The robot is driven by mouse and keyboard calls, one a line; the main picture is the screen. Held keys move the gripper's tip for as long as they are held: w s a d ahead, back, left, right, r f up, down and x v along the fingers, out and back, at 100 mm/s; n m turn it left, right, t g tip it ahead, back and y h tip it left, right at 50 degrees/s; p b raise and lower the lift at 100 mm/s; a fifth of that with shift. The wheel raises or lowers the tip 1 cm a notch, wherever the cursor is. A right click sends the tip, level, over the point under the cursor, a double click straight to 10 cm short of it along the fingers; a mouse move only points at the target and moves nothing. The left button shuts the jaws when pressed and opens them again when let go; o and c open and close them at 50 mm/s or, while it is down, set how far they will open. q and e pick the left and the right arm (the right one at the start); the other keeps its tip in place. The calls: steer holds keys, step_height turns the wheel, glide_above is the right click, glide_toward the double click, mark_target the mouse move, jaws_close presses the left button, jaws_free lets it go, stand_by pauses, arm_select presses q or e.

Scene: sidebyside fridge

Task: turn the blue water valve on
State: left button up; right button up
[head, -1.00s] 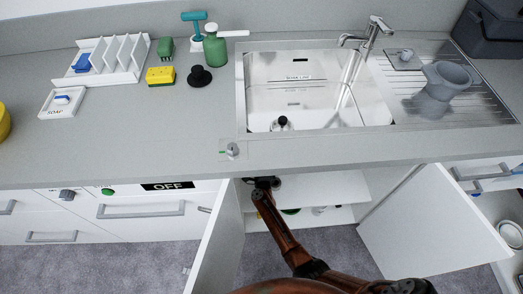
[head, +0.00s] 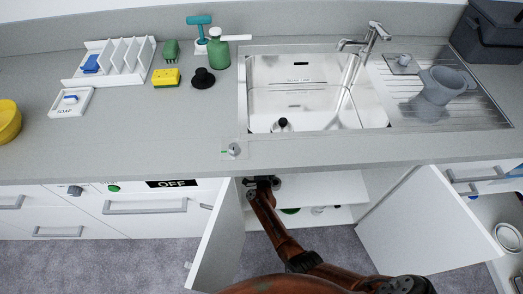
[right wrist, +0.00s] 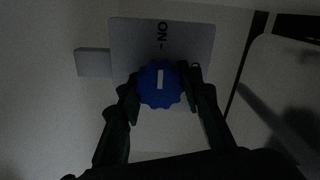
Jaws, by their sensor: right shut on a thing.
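The blue valve knob (right wrist: 160,86) shows in the right wrist view, with a short white mark on its face. The mark stands upright in the picture and lines up with the dash and sideways word ON on the grey plate (right wrist: 190,42) behind it. My right gripper (right wrist: 162,92) is shut on the knob, with one dark finger on each side. In the head view my right gripper (head: 262,182) reaches into the open cabinet under the sink, where the valve is hidden. My left gripper is not in view.
Two open cabinet doors flank the arm, the left door (head: 217,235) and the right door (head: 430,225). The counter edge (head: 300,152) lies just above the gripper. The sink (head: 310,95) is above. A cabinet shelf (head: 335,190) shows right of the gripper.

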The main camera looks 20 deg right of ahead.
steer(key=shift+a+f, duration=0.1)
steer(key=o, duration=1.2)
